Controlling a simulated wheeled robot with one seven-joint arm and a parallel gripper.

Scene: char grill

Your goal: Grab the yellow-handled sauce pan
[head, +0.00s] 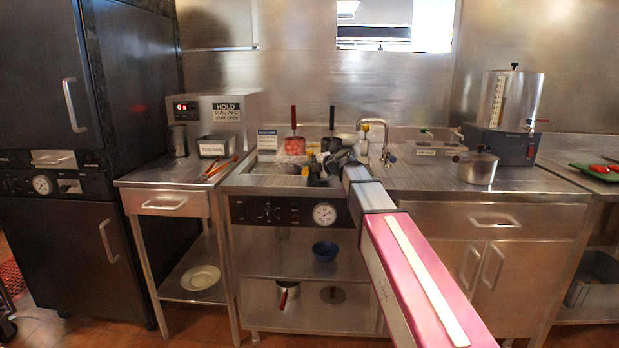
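My arm reaches forward over the middle counter. My gripper (322,168) is at its far end, by the right side of the recessed basin (262,182). It is small and dark here, and I cannot tell whether its fingers are open or shut. A small yellow part (311,152) shows right beside the gripper. It may be the yellow handle of the sauce pan, but the pan's body is not clear, and I cannot tell if the gripper touches it. A round metal shape sits partly seen in the basin.
Red-handled baskets (294,144) stand behind the basin. A steel pot (478,168) with a dark handle is on the right counter, near a tap (386,152). A red-handled pot (287,294) and a blue bowl (325,251) are on lower shelves. The right counter's front is mostly clear.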

